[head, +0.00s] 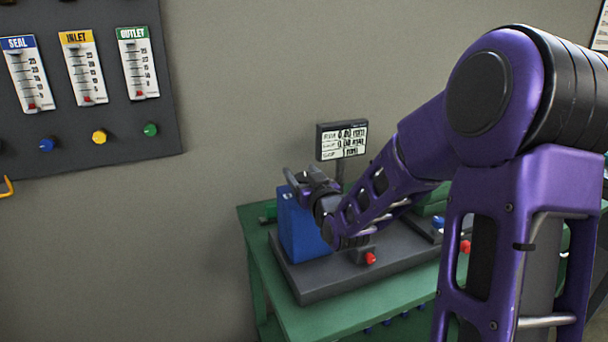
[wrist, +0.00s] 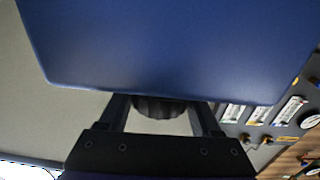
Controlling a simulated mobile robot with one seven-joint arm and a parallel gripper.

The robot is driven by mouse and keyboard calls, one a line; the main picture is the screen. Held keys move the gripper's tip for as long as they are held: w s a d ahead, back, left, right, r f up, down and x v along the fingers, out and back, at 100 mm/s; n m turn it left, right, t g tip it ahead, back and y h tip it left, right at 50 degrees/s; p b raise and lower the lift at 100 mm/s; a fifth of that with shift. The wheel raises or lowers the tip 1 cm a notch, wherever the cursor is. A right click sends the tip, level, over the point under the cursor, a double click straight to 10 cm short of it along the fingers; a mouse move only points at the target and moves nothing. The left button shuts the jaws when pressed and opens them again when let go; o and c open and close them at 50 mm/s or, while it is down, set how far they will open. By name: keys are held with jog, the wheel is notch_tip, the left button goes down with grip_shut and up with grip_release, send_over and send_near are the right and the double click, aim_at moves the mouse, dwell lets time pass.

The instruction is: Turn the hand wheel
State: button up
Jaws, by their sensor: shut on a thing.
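The hand wheel (wrist: 160,107) is a dark, ribbed, rounded piece, seen in the wrist view beside the edge of a blue housing (wrist: 165,45). The two fingers of my gripper (wrist: 161,118) stand on either side of the wheel and are shut on it. Most of the wheel is hidden behind the housing edge and the gripper body. In the head view the blue housing (head: 298,230) stands upright at the left end of the machine. My gripper (head: 310,181) is at its top, and the wheel cannot be told apart from the gripper there.
The machine's dark base (head: 318,286) rests on a green table (head: 262,268). A small display (head: 342,140) stands behind it. Red knobs (head: 370,258) are on the front. A gauge panel (head: 120,100) hangs on the left wall. My arm covers the machine's right part.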

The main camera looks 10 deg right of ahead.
jog(key=shift+a+r+n+g+y+p, duration=0.15)
jog(key=shift+n+g+y+p, duration=0.2)
jog(key=shift+n+y, duration=0.65)
jog(key=shift+a+n+g+y+p, duration=0.15)
jog(key=shift+n+g+y+p, duration=0.35)
jog(key=shift+y, duration=0.9)
jog(key=o, duration=1.4)
jog(key=shift+c, duration=0.2)
jog(key=shift+s, duration=0.1)
jog(key=p+v, duration=0.1)
jog(key=v, duration=1.6)
jog(key=shift+d+f, duration=0.15)
jog(key=shift+f, duration=0.1)
